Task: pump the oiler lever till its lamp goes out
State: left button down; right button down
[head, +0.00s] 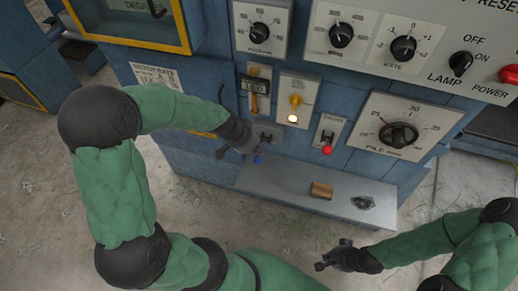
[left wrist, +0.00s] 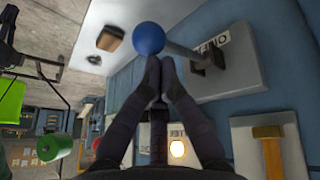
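The oiler lever's blue knob (left wrist: 148,38) sits on a grey rod rising from the oiler plate (left wrist: 245,62) in the left wrist view. The knob also shows low on the blue cabinet in the head view (head: 257,159). My left gripper (left wrist: 160,62) has its fingertips close together right at the knob; whether they touch it is unclear. The gripper also shows in the head view (head: 246,146), where it partly hides the oiler. A lamp (head: 292,118) glows below a yellow switch; a glowing lamp also shows in the left wrist view (left wrist: 177,149). My right gripper (head: 330,256) is open and empty.
A grey shelf (head: 290,190) below holds a brown block (head: 321,190) and a dark metal piece (head: 362,202). Dials sit above.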

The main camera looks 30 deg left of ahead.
aim_at(256, 158)
pick_arm(q)
jog(key=shift+s+d+f+b, duration=0.1)
jog(key=shift+s+f+b, duration=0.25)
jog(key=shift+f+b, duration=0.4)
jog(key=shift+s+d+f+b, duration=0.1)
jog(key=shift+s+f+b, duration=0.25)
jog(key=shift+f+b, duration=0.35)
dwell(1.6)
jog(key=shift+r, duration=0.1)
dwell(0.5)
jog(key=w+r+p, duration=0.3)
jog(key=r+p, duration=0.2)
jog(key=r, duration=0.1)
jog(key=shift+w+a+r, duration=0.15)
jog(key=shift+a+r, duration=0.2)
jog(key=shift+a, duration=0.05)
dwell(0.6)
jog(key=r+p, duration=0.1)
jog(key=w+r+p, duration=0.1)
jog(key=r, duration=0.1)
jog(key=w+r+p, duration=0.1)
jog(key=shift+a+r+p, duration=0.25)
jog(key=shift+p, duration=0.15)
dwell(1.0)
